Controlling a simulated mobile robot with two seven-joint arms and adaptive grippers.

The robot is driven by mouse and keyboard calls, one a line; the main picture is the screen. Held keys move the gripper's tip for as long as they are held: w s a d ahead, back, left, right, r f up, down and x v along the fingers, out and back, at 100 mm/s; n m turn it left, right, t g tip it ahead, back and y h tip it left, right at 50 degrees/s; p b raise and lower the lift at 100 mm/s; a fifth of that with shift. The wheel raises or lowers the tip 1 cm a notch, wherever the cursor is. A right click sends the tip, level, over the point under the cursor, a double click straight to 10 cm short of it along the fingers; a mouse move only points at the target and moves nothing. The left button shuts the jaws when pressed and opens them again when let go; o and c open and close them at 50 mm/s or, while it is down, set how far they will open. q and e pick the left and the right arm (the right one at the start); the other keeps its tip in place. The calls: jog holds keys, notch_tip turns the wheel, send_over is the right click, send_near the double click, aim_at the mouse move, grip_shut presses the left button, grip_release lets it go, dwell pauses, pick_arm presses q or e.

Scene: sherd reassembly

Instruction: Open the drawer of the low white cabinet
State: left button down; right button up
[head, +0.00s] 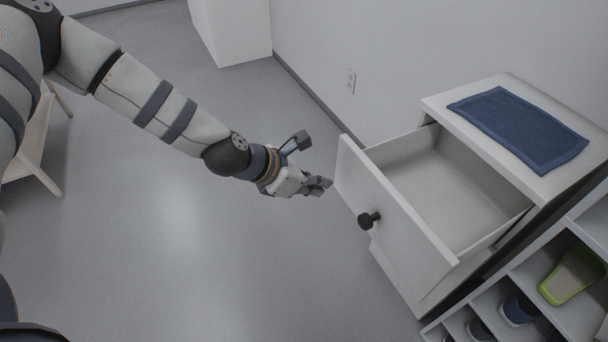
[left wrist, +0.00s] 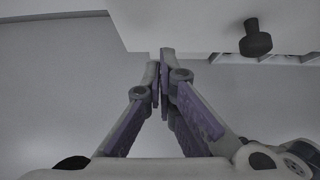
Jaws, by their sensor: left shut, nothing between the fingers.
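The low white cabinet (head: 407,270) stands at the right of the head view. Its drawer (head: 440,188) is pulled well out, and the inside looks empty. A dark round knob (head: 369,220) sits on the drawer front; it also shows in the left wrist view (left wrist: 256,40) at the upper right. My left gripper (head: 328,184) is shut and empty beside the left end of the drawer front, apart from the knob. In the left wrist view its fingertips (left wrist: 161,62) meet just below the white drawer front (left wrist: 185,25). My right gripper is not in view.
A white block (head: 232,32) is at the back. The grey floor left of the drawer is clear.

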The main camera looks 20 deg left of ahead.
aim_at(349, 175)
pick_arm(q)
jog(key=shift+w+d, duration=0.7)
jog(key=shift+w, duration=0.15)
jog(key=shift+w+d, duration=0.65)
jog(key=shift+w, duration=0.2)
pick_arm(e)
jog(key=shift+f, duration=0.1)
pick_arm(q)
jog(key=shift+w+d+f, duration=0.2)
jog(key=shift+w+d, duration=0.35)
jog(key=shift+w, duration=0.2)
jog(key=shift+w+d+r, duration=0.1)
jog(key=shift+w+d, duration=0.15)
jog(key=shift+w, duration=0.05)
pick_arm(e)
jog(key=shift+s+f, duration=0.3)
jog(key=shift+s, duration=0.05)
pick_arm(q)
jog(key=shift+s+a, duration=0.1)
